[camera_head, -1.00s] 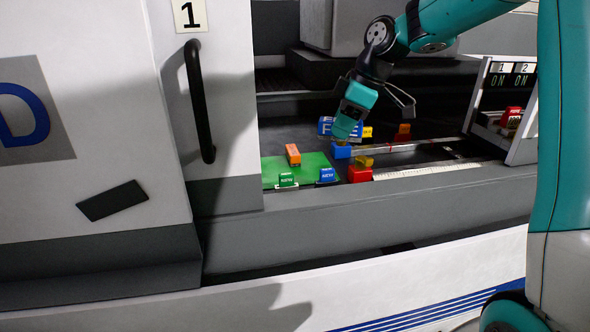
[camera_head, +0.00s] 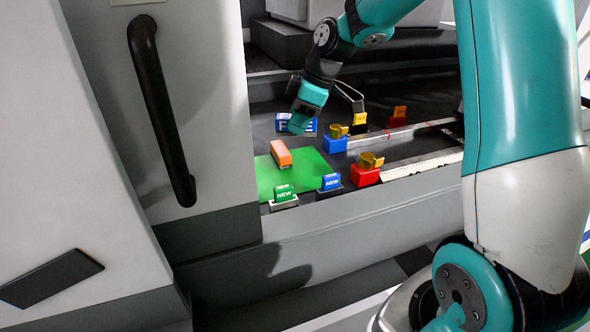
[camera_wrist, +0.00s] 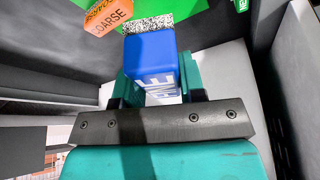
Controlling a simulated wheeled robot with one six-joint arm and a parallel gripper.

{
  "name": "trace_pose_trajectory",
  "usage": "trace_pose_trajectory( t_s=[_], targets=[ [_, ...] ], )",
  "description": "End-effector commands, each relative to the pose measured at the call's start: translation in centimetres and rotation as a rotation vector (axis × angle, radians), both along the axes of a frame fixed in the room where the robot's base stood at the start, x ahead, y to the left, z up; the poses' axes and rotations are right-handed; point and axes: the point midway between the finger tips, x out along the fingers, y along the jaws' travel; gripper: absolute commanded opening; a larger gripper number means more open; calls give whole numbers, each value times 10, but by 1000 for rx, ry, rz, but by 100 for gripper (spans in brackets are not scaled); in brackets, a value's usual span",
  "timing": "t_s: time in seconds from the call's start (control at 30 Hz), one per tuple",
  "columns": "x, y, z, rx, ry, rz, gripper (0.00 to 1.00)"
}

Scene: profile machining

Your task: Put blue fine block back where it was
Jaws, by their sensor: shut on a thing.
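My gripper (camera_head: 299,124) is shut on the blue fine block (camera_head: 283,124), and the block's white lettering partly shows. In the wrist view the blue fine block (camera_wrist: 152,52) sits between the teal jaws of my gripper (camera_wrist: 155,88), its speckled end pointing away. In the head view, the gripper and block are above the dark machine bed, behind the green mat (camera_head: 315,172). The orange coarse block (camera_head: 280,153) lies on the mat; it also shows in the wrist view (camera_wrist: 108,18).
A green NEW block (camera_head: 284,193) and a blue NEW block (camera_head: 331,182) stand in holders at the mat's front edge. Blue (camera_head: 335,144) and red (camera_head: 366,175) bases with yellow tops stand to the right. The machine door (camera_head: 150,110) with its black handle is at left.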

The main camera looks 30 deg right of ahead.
Motion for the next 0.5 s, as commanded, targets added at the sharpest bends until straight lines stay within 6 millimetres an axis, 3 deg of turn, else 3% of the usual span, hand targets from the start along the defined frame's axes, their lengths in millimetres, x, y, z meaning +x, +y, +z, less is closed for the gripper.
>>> trace_pose_trajectory(
  t_s=[0.2, 0.5],
  targets=[
    [-1, 1, -60, 2, 6, 0, 11],
    [0, 2, -96, 0, 1, 4, 11]
  ],
)
